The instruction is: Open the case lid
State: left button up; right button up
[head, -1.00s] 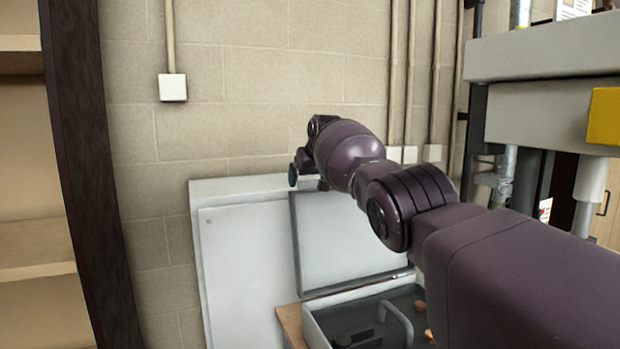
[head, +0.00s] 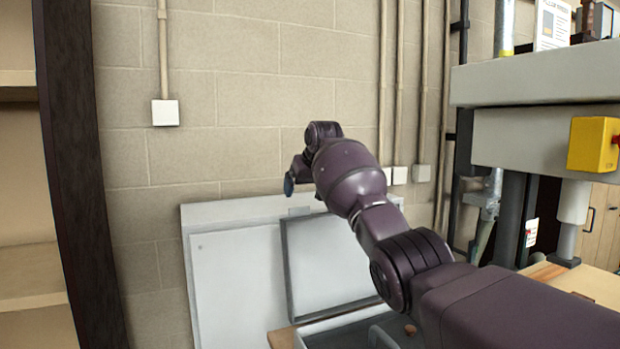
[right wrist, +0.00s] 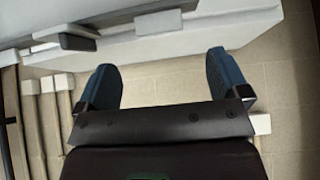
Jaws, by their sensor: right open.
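The case lid (head: 325,268) is a grey panel with a dark rim, standing raised and leaning back at the rear of the case. The open case (head: 312,332) shows only partly at the bottom of the head view, with a grey handle (head: 381,338) there. My right gripper (head: 290,182) is above the lid's upper left corner in the head view, apart from it. In the right wrist view its two blue fingers (right wrist: 165,82) are spread with nothing between them. My right arm hides the lid's upper right part. My left gripper is not in view.
A white panel (head: 235,280) stands against the block wall behind the lid. Shelves (head: 25,262) with a dark post stand at left. A grey press with a yellow box (head: 593,144) stands at right. The wall above my right gripper is clear.

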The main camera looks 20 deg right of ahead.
jog(key=shift+v, duration=1.85)
